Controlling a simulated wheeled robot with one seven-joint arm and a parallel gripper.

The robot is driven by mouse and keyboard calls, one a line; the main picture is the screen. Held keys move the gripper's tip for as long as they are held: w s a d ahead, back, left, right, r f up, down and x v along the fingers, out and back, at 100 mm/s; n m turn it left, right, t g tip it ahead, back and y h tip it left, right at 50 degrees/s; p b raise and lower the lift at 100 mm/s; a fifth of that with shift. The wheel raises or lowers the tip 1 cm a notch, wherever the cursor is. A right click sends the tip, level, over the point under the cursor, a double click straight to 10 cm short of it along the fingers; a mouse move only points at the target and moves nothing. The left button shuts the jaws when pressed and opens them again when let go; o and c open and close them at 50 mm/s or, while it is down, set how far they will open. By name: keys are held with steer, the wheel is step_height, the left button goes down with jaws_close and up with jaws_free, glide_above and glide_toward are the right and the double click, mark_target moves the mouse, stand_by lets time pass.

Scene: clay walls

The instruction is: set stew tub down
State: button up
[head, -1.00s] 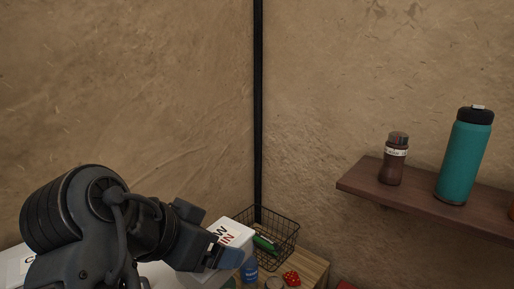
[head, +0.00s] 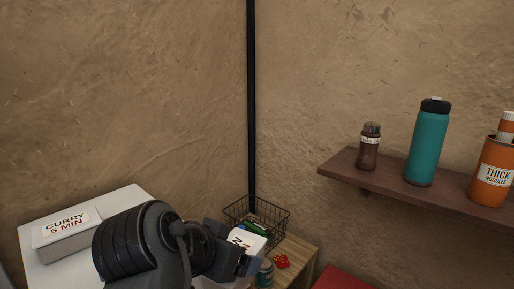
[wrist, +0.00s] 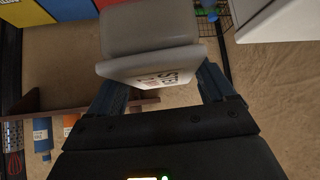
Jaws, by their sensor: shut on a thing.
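The stew tub (wrist: 150,65) is a pale grey tub with a lid and a printed label. It fills the upper middle of the wrist view, between my gripper's two dark fingers (wrist: 160,88). My gripper is shut on it. In the head view my gripper (head: 243,264) is at the lower middle, and the tub's white labelled face (head: 247,240) shows just beyond it. My arm hides most of the tub there. Whether anything touches the tub's underside cannot be seen.
A white-topped surface (head: 125,203) at left holds a curry tub (head: 66,236). A wire basket (head: 278,220) and a red item (head: 282,261) are on a wooden surface near the corner. A wall shelf (head: 345,172) at right holds a brown jar, a teal bottle and an orange noodle can.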

steer(key=w+d+f+n+y, duration=0.1)
steer(key=d+f+n, duration=0.1)
steer(key=d+f, duration=0.5)
steer(key=w+d+f+n+y, duration=0.15)
steer(key=d+f, duration=0.35)
steer(key=f, duration=0.5)
steer(key=s+d+f+n+y, duration=0.1)
steer(key=s+d+f, duration=0.3)
steer(key=d+f, duration=0.2)
steer(key=s+d+f+n+t+b, duration=0.1)
steer(key=s+d+f, duration=0.4)
steer(key=d+f, duration=0.2)
steer(key=shift+d+y, duration=0.35)
steer(key=shift+d, duration=0.25)
